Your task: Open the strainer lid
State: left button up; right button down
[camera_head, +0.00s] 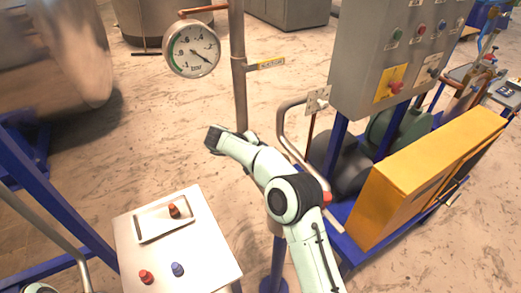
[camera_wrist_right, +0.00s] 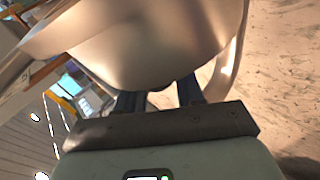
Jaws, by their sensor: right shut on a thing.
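In the right wrist view, a large rounded, shiny metal body (camera_wrist_right: 155,45) fills the top of the picture, with a curved rim at its left. I cannot tell whether it is the strainer lid. My right gripper (camera_wrist_right: 160,94) has its two dark fingers up against the underside of this body, shut on a part of it; the gripped part is mostly hidden. In the head view, my right arm reaches up from the bottom to a dark wrist end left of the vertical pipe, and the fingers are not visible. My left gripper is not in view.
A pressure gauge (camera_head: 191,50) hangs beside a vertical pipe (camera_head: 239,75). A large metal vessel (camera_head: 75,45) stands at upper left. A white panel (camera_head: 195,250) with knobs is at the bottom. A grey control box (camera_head: 385,55) and yellow case (camera_head: 415,185) stand right.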

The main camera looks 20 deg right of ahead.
jog(key=shift+s+a+f, duration=0.1)
jog(key=shift+s+f, duration=0.05)
jog(key=shift+f, duration=0.25)
jog(key=shift+s+a+f, duration=0.1)
jog(key=shift+f, duration=0.3)
jog(key=c, duration=0.9)
grip_release()
jog(key=shift+o, duration=0.2)
jog(key=shift+r, duration=0.3)
jog(key=v, duration=1.3)
jog(key=shift+r, duration=0.2)
jog(key=shift+w, duration=0.1)
